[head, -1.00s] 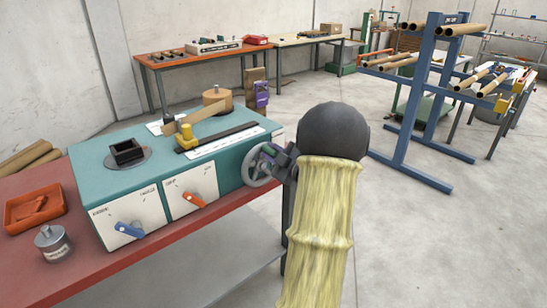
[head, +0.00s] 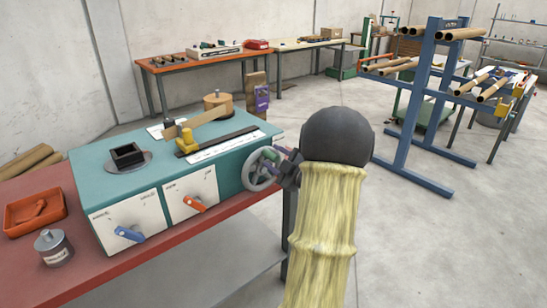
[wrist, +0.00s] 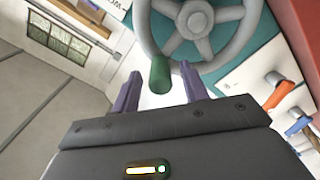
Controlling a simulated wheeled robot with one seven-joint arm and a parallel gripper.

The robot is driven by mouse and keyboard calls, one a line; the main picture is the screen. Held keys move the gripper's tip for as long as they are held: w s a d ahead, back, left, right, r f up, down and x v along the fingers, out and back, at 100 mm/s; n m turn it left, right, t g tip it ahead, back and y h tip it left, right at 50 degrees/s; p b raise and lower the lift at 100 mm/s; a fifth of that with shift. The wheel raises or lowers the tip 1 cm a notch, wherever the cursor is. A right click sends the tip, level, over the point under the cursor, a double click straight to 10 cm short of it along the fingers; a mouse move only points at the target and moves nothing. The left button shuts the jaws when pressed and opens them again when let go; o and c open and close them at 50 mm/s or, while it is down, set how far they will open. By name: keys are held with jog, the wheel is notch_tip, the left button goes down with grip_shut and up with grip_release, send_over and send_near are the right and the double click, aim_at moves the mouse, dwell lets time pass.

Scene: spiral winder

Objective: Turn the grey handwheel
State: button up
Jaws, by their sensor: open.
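The grey handwheel (head: 250,178) is on the right end of the teal machine and is partly hidden by my gripper (head: 275,156) in the head view. In the wrist view the spoked handwheel (wrist: 232,48) fills the top middle. Its green handle (wrist: 160,76) points toward my gripper (wrist: 160,69). The two purple fingers are apart, one on each side of the handle's end in the picture. They look open, with gaps on both sides. I cannot tell how deep the handle sits between them.
The teal machine (head: 88,178) stands on a red bench (head: 130,262). Its front has a blue lever (head: 128,233) and an orange lever (head: 196,203). A red tray (head: 34,211) and a metal can (head: 53,248) are at the left.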

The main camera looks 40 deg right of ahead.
jog(key=s, duration=1.5)
jog(key=shift+s+a, duration=0.35)
jog(key=shift+a, duration=0.05)
jog(key=shift+w, duration=0.15)
jog(key=w+a+f+m+g+h, duration=0.2)
jog(key=w+a+f+m+g, duration=0.15)
jog(key=w, duration=0.65)
jog(key=w+a+f+m+g, duration=0.3)
jog(key=a+g, duration=0.1)
jog(key=a, duration=0.6)
jog(key=s+a+f+m+g+y, duration=0.1)
jog(key=s+a+f+g, duration=0.2)
jog(key=a, duration=0.5)
jog(key=s+a+f+m+g+y, duration=0.1)
jog(key=s+a+g, duration=0.1)
jog(key=s+a, duration=0.4)
jog(key=s+a+f+m+g+y, duration=0.1)
jog(key=s+a+f+g, duration=0.15)
jog(key=a, duration=0.65)
notch_tip(320, 180, up, 23)
jog(key=p, duration=2.2)
jog(key=shift+f, duration=0.15)
